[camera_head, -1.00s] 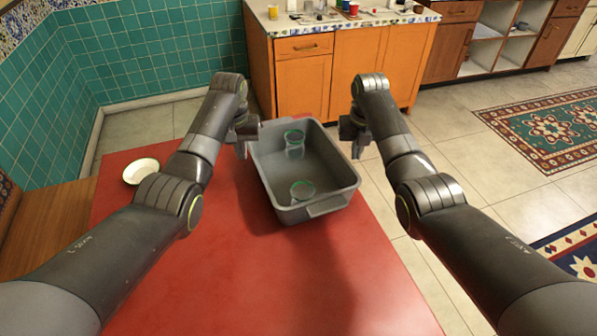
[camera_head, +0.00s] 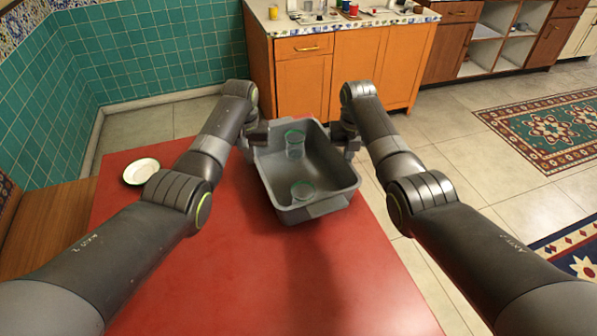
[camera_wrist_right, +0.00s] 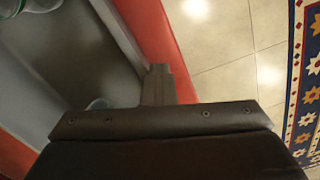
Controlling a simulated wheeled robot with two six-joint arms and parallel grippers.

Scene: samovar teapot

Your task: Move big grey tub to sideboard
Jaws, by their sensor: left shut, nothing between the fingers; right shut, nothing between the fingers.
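The big grey tub (camera_head: 325,166) sits on the red table near its far right edge. Two clear glasses with green rims stand inside it, a far glass (camera_head: 294,143) and a near glass (camera_head: 302,190). My left gripper (camera_head: 256,142) is shut and empty at the tub's left side, near the far left corner. My right gripper (camera_head: 350,145) is shut and empty at the tub's right rim. In the right wrist view my right gripper's fingers (camera_wrist_right: 158,85) lie close to the tub's rim (camera_wrist_right: 118,35); contact cannot be told.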

